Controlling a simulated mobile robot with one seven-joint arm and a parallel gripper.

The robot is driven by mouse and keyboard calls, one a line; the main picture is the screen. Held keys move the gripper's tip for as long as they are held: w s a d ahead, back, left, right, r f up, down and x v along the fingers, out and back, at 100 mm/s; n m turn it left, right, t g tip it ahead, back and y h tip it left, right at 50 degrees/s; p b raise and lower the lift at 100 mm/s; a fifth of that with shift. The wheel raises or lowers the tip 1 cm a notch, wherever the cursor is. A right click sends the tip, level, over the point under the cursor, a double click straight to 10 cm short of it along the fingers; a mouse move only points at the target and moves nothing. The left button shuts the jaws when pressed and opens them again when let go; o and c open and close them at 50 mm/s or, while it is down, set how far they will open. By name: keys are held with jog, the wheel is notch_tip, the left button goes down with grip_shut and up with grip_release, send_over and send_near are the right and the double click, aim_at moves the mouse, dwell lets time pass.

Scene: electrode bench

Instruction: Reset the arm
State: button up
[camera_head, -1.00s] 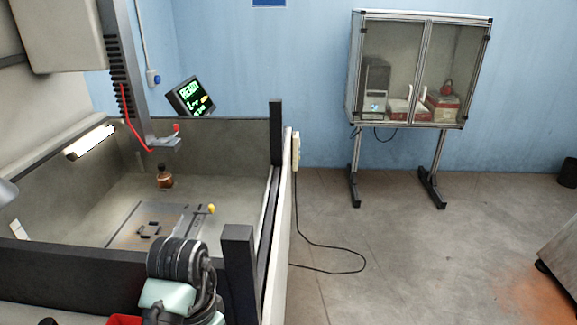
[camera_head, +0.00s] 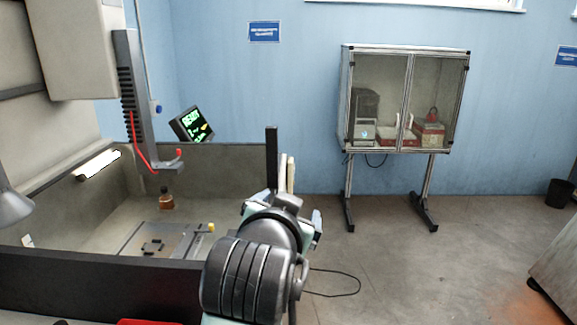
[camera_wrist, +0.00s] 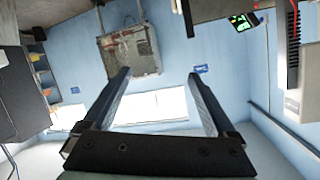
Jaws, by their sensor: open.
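My gripper (camera_wrist: 160,92) shows in the wrist view with its two fingers spread wide and nothing between them. It points toward the blue wall and the windows, which appear beyond the fingers. In the head view my arm is raised at the lower middle, in front of the right side of the bench enclosure (camera_head: 85,280). My fingertips cannot be made out clearly there.
A glazed cabinet (camera_head: 405,100) stands at the back wall. A black bin (camera_head: 559,193) is at right. Floor between is clear, with a cable.

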jog(key=s+d+r+n+t, duration=0.1)
jog(key=s+r+t, duration=0.15)
jog(key=r, duration=0.35)
jog(key=s+d+r+t, duration=0.1)
jog(key=r+t, duration=0.2)
jog(key=r, duration=0.4)
jog(key=s+a+r+n+t+y, duration=0.2)
jog(key=s+r+n+t, duration=0.2)
jog(key=s+r, duration=1)
jog(key=s+t, duration=0.1)
jog(key=t, duration=0.2)
jog(key=shift+r+t, duration=0.15)
jog(key=shift+t, duration=0.2)
jog(key=shift+s, duration=0.15)
